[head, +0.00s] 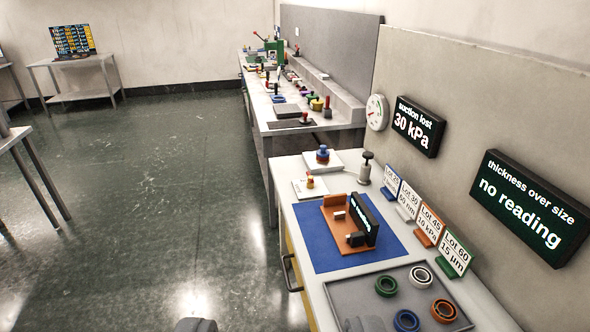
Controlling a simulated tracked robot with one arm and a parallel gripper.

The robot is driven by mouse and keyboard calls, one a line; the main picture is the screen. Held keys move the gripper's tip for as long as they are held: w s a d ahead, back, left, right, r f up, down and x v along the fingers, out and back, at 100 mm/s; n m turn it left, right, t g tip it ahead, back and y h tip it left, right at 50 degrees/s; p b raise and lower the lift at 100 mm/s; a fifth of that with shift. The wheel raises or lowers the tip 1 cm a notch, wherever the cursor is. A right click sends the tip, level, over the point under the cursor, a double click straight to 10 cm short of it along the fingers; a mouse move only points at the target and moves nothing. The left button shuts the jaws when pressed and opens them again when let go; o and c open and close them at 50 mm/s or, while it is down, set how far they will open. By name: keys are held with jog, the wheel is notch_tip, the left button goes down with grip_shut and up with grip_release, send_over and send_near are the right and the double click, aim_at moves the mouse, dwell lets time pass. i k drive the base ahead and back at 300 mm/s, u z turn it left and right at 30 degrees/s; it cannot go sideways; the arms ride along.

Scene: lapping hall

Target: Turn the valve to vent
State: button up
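No part is labelled as the valve, so I cannot tell for sure which one it is. Candidates stand at the far end of the near bench: a small fitting with a yellow and red knob (310,182) on a white plate, and a blue knob with a red part (322,154) on another pale plate. A grey post with a black knob (366,167) stands right of them. Only a grey rounded piece, seemingly of my gripper (195,325), shows at the bottom edge, well short of these. Its fingers cannot be made out.
The near bench carries a blue mat (315,255) with an orange fixture (340,232), lot cards and a grey tray (365,290) of rings. Open floor lies left.

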aim_at(310, 178)
jog(key=u, duration=0.45)
jog(key=i, duration=1.2)
jog(key=u, duration=0.4)
jog(key=i, duration=1.35)
jog(key=z, duration=0.7)
jog(key=i, duration=0.95)
jog(key=z, duration=0.5)
